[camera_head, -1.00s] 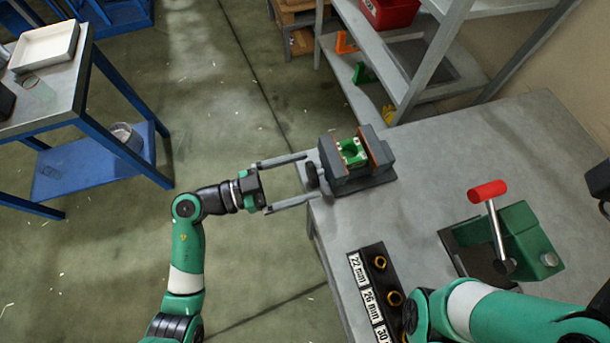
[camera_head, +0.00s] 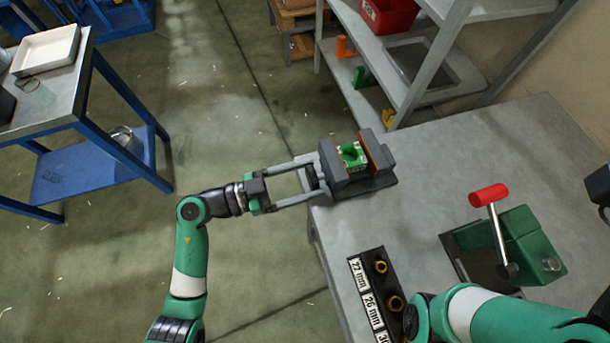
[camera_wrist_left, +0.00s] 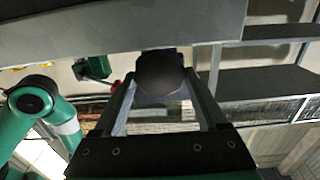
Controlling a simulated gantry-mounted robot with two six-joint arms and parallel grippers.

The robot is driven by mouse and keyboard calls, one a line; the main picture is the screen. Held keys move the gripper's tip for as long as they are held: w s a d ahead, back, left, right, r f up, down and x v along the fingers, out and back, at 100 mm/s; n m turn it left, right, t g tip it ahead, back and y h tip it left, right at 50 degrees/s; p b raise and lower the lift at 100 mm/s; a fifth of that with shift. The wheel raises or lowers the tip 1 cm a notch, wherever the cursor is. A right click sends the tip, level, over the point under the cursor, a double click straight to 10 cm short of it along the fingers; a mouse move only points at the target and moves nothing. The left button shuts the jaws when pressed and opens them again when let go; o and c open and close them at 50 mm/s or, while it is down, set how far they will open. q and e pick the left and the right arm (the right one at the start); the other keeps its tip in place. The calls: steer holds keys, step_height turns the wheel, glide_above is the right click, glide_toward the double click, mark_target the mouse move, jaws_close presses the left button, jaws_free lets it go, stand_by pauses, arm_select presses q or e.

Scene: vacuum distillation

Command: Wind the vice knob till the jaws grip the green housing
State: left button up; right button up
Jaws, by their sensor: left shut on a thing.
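The grey vice (camera_head: 375,187) sits at the left edge of the bench. The green housing (camera_head: 353,155) stands between its two brown-faced jaws; I cannot tell if both faces touch it. The dark round vice knob (camera_wrist_left: 160,75) is on the vice's left side, past the bench edge. My left gripper (camera_head: 313,178) is shut on the knob, with one finger on either side of it, also seen in the left wrist view. In the head view the fingers partly hide the knob. My right arm shows at the lower right, its gripper out of view.
A green device with a red-handled lever (camera_head: 488,195) stands on the bench at the right. A labelled size rack (camera_head: 372,300) lies at the front edge. A shelf unit (camera_head: 420,65) stands behind the vice. A blue-framed cart (camera_head: 95,175) is at the left, with open floor between.

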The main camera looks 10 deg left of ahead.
arm_select(q)
steer(key=shift+s+r+m+p, duration=0.1)
steer(key=shift+r+m+p, duration=0.1)
steer(key=shift+m+p, duration=1.65)
steer(key=shift+d+f+m+p, duration=0.1)
steer(key=shift+m+p, duration=0.55)
steer(key=shift+p, duration=0.45)
steer(key=shift+f+m+p, duration=0.15)
steer(key=shift+m+p, duration=0.2)
steer(key=shift+m, duration=0.55)
steer(key=o, duration=1.3)
